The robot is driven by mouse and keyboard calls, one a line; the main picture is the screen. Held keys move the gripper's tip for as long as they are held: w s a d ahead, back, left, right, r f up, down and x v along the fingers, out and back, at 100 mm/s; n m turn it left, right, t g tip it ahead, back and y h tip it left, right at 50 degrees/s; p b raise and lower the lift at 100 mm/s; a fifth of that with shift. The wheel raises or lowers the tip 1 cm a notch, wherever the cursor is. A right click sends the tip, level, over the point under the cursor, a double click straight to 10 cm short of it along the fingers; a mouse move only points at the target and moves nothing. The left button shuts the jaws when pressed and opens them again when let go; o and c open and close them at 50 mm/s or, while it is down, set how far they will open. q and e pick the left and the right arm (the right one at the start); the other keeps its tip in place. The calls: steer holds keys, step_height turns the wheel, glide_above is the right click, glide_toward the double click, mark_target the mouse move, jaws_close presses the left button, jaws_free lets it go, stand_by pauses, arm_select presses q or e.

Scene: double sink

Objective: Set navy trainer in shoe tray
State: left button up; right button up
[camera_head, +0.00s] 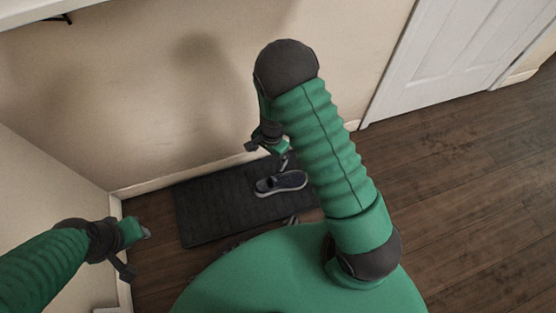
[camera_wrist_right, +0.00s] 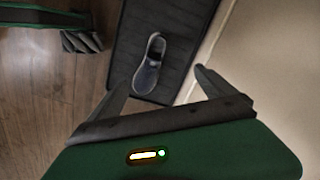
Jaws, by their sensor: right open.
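The navy trainer (camera_head: 281,183) with a pale sole rests on the black shoe tray (camera_head: 208,208), toward its right part. It also shows in the right wrist view (camera_wrist_right: 149,66), lying on the tray (camera_wrist_right: 177,20) beyond the fingers. My right gripper (camera_head: 268,147) hangs above the tray's back edge, just above and left of the trainer. In the right wrist view its fingers (camera_wrist_right: 160,82) are spread wide with nothing held between them. My left gripper (camera_head: 136,250) is empty over the floor left of the tray; its two fingers are apart.
The tray lies on a dark wooden floor (camera_head: 460,180) close to the beige wall (camera_head: 150,100). A second wall with a white skirting board bounds the left side. A white door (camera_head: 440,55) stands at the upper right. Open floor lies to the right.

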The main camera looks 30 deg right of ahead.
steer(key=s+a+r+n+t, duration=0.1)
steer(key=s+r+n, duration=0.4)
steer(key=r+n, duration=0.2)
steer(key=s+a+r+n+t, duration=0.1)
steer(key=s+r+n, duration=0.4)
steer(key=r, duration=0.7)
steer(key=shift+s+a+r+n+h, duration=0.2)
steer(key=shift+s+a+n+h, duration=0.3)
steer(key=shift+n, duration=0.5)
